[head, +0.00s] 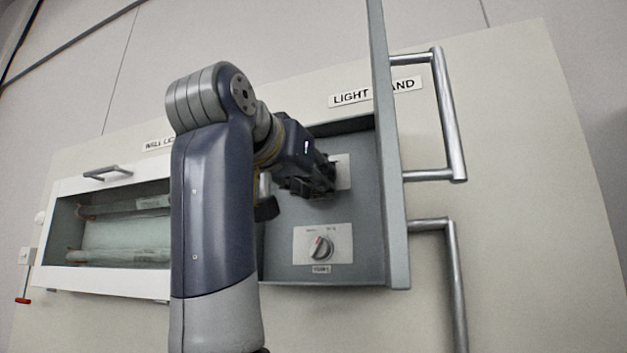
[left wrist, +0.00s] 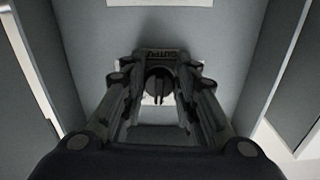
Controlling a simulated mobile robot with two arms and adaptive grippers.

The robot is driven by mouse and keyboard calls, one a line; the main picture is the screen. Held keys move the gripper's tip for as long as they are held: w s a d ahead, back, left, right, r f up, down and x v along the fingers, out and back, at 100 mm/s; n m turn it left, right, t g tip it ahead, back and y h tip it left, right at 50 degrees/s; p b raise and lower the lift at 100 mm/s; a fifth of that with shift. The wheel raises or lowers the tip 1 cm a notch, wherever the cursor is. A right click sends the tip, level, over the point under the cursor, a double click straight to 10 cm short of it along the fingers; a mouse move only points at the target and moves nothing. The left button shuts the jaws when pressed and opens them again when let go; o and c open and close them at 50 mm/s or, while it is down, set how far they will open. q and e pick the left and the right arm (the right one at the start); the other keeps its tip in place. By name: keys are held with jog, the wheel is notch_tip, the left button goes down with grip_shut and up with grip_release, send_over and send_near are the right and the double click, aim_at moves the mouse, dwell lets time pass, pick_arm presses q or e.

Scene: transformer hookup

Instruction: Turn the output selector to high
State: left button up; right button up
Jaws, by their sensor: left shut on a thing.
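The output selector (left wrist: 158,86) is a dark round knob on a pale plate in the left wrist view, with an upside-down OUTPUT label (left wrist: 160,55) beside it. Its grip ridge looks roughly vertical in that view. My left gripper (left wrist: 160,96) is shut on the knob, a finger on each side. In the head view my left gripper (head: 325,182) is at the upper plate (head: 343,165) inside the grey recessed box, and it hides the knob there. The selector's position marks cannot be read. My right gripper is in neither view.
The box's open door (head: 388,150) stands out on the right, close to my gripper. Metal handles (head: 447,120) are further right. A glazed compartment (head: 120,235) is at left.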

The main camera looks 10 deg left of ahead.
pick_arm(q)
jog(key=shift+a+r+m+b, duration=0.1)
jog(key=shift+a+m+b, duration=0.1)
jog(key=shift+m, duration=1.85)
jog(key=shift+a+r+m+b, duration=0.1)
jog(key=shift+a+m+b, duration=0.1)
jog(key=shift+m, duration=1.85)
jog(key=o, duration=0.9)
jog(key=s, duration=0.4)
jog(key=s+a, duration=0.1)
jog(key=s, duration=0.3)
jog(key=s+a, duration=0.1)
jog(key=s, duration=0.2)
jog(key=shift+s+a, duration=0.1)
jog(key=shift+s, duration=0.3)
